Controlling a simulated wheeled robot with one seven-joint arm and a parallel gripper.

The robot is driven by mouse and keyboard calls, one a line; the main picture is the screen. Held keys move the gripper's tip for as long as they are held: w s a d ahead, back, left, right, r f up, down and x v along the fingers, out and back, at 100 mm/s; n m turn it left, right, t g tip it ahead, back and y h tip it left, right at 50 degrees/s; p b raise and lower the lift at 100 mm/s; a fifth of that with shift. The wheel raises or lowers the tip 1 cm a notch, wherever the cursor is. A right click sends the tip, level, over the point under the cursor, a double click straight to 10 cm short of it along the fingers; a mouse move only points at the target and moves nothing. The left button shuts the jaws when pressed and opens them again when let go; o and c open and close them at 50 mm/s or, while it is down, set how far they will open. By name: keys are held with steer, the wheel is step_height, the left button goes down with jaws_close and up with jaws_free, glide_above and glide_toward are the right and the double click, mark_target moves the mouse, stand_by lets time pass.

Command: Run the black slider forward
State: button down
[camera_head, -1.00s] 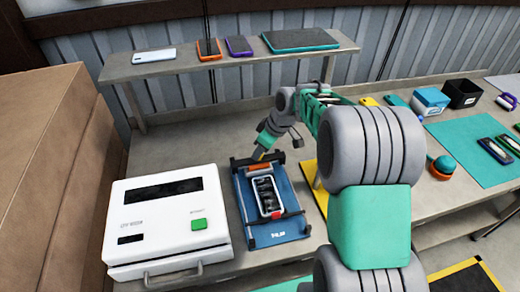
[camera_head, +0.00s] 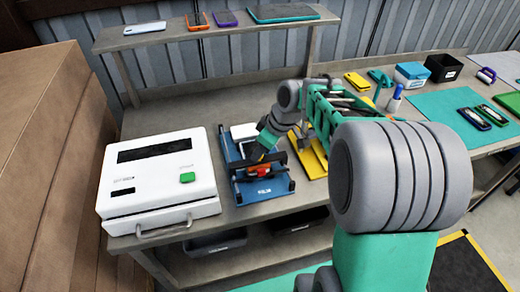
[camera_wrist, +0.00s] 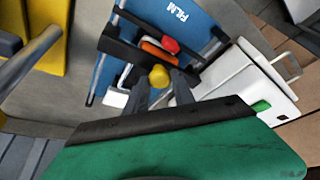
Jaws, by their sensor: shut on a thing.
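The blue film fixture (camera_head: 281,186) lies on the bench right of the white machine, its lettered edge at the front. In the wrist view the slider (camera_wrist: 122,48) crosses the blue plate beside a red knob (camera_wrist: 170,45) and an orange part (camera_wrist: 154,50). My gripper (camera_wrist: 161,84) is shut on the yellow knob (camera_wrist: 159,74), which appears to belong to the slider. A white-framed piece (camera_head: 243,131) shows at the fixture's back; my gripper hides part of the fixture.
The white machine (camera_head: 160,175) with a green button stands close on the left. A yellow stand (camera_head: 312,158) is close on the right. A shelf (camera_head: 165,38) with several phones and a tablet runs behind. Bins sit under the bench.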

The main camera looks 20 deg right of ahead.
steer(key=c, duration=1.1)
jaws_free()
steer(key=shift+r, duration=0.15)
steer(key=v, duration=0.7)
steer(key=shift+s+d+r+b, duration=0.1)
steer(key=shift+r+b, duration=0.15)
steer(key=shift+b, duration=0.15)
